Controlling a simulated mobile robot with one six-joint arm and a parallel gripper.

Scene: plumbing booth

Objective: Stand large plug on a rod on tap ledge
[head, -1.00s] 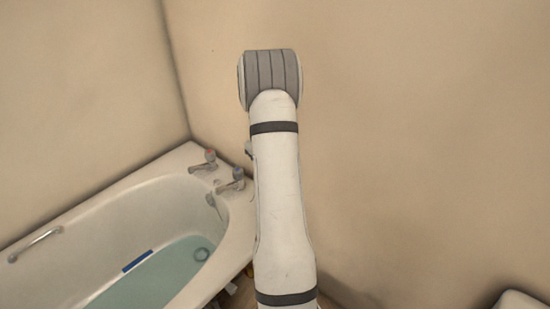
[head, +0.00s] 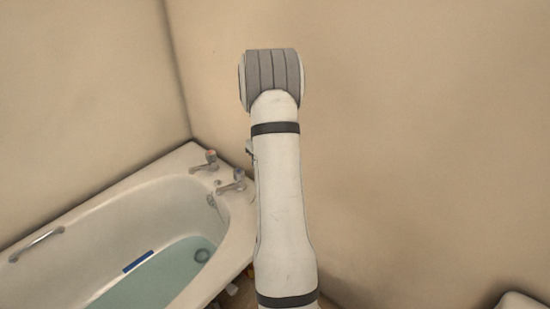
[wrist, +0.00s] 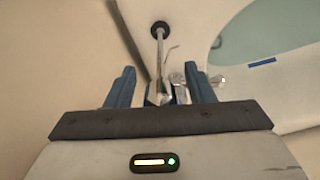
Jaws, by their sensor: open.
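In the wrist view my gripper (wrist: 160,88) is open, with its two blue fingers well apart. The large plug on a rod shows there as a black disc (wrist: 160,28) at the far end of a thin grey rod. The rod runs down the picture into the gap between the fingers, and its near end is small and unclear. The disc appears over the pale bath rim; I cannot tell whether it touches it. The tap ledge (head: 190,160) is the bath's corner rim in the head view, where my arm hides the plug and gripper.
Two taps, one nearer the corner (head: 207,160) and one nearer my arm (head: 235,180), stand on the ledge. The bath (head: 100,225) holds water, with a blue strip (head: 138,262) at its edge. Walls meet behind the corner. A white object (head: 520,302) shows at lower right.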

